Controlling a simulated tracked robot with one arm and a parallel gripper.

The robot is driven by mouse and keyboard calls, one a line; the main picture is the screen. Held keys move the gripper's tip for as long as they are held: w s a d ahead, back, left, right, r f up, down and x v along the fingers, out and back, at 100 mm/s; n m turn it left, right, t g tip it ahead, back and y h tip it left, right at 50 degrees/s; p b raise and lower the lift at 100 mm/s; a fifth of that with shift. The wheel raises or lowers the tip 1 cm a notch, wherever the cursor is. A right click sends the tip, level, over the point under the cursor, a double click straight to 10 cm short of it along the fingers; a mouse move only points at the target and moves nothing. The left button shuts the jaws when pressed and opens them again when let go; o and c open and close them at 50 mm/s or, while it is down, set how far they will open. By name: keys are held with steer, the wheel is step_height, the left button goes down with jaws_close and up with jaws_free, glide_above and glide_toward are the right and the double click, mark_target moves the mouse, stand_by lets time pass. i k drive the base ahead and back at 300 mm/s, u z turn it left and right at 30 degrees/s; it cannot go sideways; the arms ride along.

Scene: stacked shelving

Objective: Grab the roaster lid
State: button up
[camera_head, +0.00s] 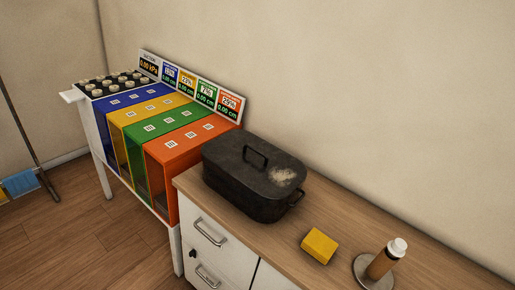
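A black roaster (243,190) stands on the wooden top of a white cabinet, near its left end. Its black lid (233,158) is on it and has a raised loop handle (255,156) in the middle. The lid has a pale worn or dusty patch toward its right end. A side handle (296,198) shows at the roaster's right end. My gripper is not in view, and nothing hides the lid's top.
A yellow block (319,246) and a brown bottle with a white cap (386,260) on a round base stand right of the roaster. Blue, yellow, green and orange bins (185,157) with display panels stand at left. A wall runs behind; floor is open at lower left.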

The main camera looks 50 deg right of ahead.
mark_target(271, 175)
steer(key=z, duration=0.15)
steer(key=i, duration=1.1)
steer(key=z, duration=0.25)
